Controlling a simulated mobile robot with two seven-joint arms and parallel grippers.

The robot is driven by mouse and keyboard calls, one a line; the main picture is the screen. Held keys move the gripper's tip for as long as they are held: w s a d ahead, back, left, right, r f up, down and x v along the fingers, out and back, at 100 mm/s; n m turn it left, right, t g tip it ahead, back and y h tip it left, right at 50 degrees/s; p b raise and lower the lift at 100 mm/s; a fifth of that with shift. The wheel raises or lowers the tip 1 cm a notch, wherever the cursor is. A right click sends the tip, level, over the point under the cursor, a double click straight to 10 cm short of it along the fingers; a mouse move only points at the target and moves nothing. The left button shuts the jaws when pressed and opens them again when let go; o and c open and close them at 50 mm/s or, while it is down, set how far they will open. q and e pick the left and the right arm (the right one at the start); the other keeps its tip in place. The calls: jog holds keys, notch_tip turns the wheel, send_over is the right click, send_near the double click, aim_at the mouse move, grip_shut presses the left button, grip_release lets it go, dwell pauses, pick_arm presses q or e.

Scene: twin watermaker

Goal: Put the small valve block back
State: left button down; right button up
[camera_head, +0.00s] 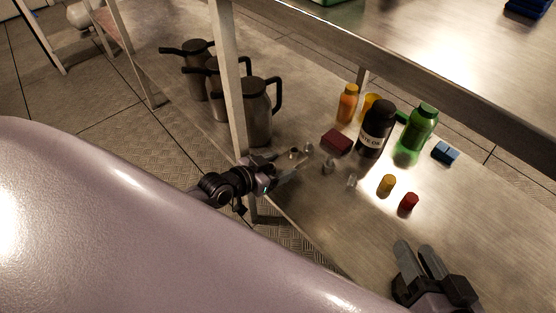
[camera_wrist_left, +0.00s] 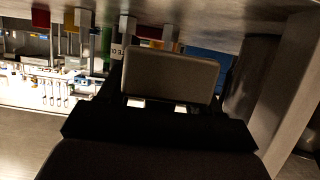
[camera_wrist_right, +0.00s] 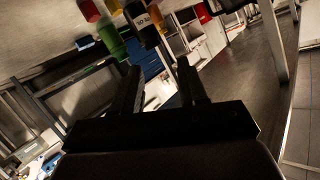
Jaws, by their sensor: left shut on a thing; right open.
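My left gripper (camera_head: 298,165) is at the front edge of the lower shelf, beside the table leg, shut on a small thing. In the left wrist view a plain grey-brown block (camera_wrist_left: 171,78) fills the space in front of the gripper and hides its fingertips. I take it for the small valve block, though its fittings cannot be made out. In the head view small metal knobs (camera_head: 294,153) show at the fingertips. My right gripper (camera_head: 418,262) is open and empty, over the shelf's near right part; its spread fingers also show in the right wrist view (camera_wrist_right: 162,90).
On the lower shelf (camera_head: 470,225) stand a dark red block (camera_head: 336,141), a dark labelled bottle (camera_head: 376,130), an orange bottle (camera_head: 348,104), a green bottle (camera_head: 417,132), a blue block (camera_head: 446,152), yellow (camera_head: 387,184) and red caps (camera_head: 409,201). Metal jugs (camera_head: 257,115) stand left, behind the leg (camera_head: 229,80).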

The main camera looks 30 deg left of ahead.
pick_arm(q)
jog(key=shift+w+f+b, duration=0.2)
jog(key=shift+f+b, duration=1)
jog(key=shift+f, duration=0.9)
pick_arm(e)
jog(key=shift+s+d+n+t+h, duration=0.2)
jog(key=shift+d+n+t+h, duration=0.3)
jog(key=shift+d, duration=0.55)
pick_arm(q)
jog(key=shift+f, duration=0.15)
pick_arm(e)
jog(key=shift+f, duration=0.1)
pick_arm(q)
jog(key=shift+c, duration=1)
grip_release()
jog(key=shift+s+f, duration=0.15)
jog(key=shift+f, duration=0.05)
